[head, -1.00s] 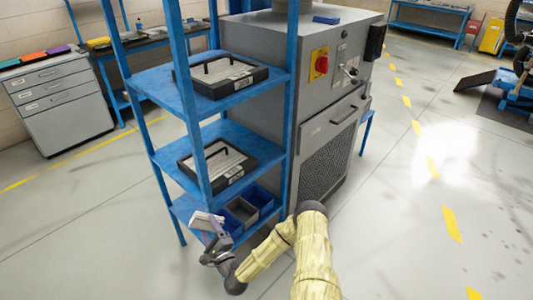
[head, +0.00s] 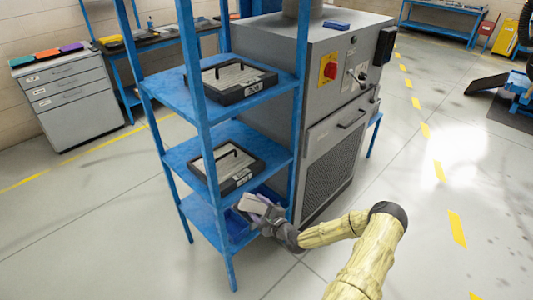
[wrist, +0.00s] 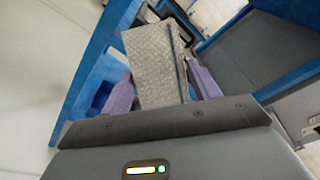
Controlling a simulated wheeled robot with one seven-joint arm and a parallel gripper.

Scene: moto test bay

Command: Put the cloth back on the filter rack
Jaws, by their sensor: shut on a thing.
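The filter rack (head: 178,93) is a blue open shelf unit standing left of the grey machine. My gripper (head: 262,208) is at the front of its lowest shelf, near the right post. Its purple fingers are shut on a pale grey, textured, folded-looking piece, which I take as the cloth (head: 253,204). In the wrist view the cloth (wrist: 152,65) sticks out beyond the fingers, tilted, with a dark line along its right side. The cloth partly hides the lowest shelf.
Framed filters with handles lie on the upper shelf (head: 240,80) and middle shelf (head: 228,167). A blue bin (head: 237,225) stands on the lowest shelf. The grey machine (head: 335,150) is close on the right. Floor in front is clear.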

